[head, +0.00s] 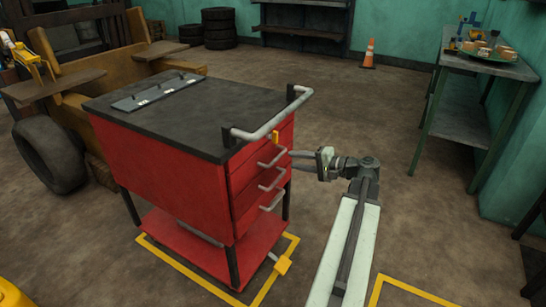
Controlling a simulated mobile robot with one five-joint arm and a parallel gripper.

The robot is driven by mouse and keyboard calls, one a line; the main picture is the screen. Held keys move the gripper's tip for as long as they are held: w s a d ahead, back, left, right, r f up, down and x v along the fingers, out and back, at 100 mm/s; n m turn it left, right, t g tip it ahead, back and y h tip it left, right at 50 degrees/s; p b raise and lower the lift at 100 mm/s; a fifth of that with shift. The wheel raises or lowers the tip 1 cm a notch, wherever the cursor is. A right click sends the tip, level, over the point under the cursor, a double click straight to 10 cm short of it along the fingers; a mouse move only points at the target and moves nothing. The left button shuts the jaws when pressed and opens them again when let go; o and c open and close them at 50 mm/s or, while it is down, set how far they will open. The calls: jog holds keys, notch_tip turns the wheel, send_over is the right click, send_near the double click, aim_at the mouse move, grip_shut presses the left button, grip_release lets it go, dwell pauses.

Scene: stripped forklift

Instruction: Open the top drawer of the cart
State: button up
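The red cart (172,165) with a dark grey top stands in the middle of the head view. Its drawer fronts face right, stacked one above another, and all look closed. The top drawer (246,170) has a grey bar handle (270,162). My gripper (292,160) is at the right of the drawer fronts, at about the height of the top handle. Its two fingers point left toward the cart and look apart, with nothing seen between them. Whether a fingertip touches the handle is too small to tell.
A grey push bar (275,121) sticks out above the drawers, close to my gripper. An orange cone (369,54) stands at the back. A green workbench (478,68) with small items is at the right. A tire (50,155) is at the left. The floor right of the cart is open.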

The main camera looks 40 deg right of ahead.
aim_at(278, 156)
jog(key=b+x, duration=0.1)
jog(key=x, duration=0.7)
jog(key=shift+b, duration=0.3)
jog(key=shift+r, duration=0.1)
grip_shut()
jog(key=shift+a, duration=0.15)
dwell(0.8)
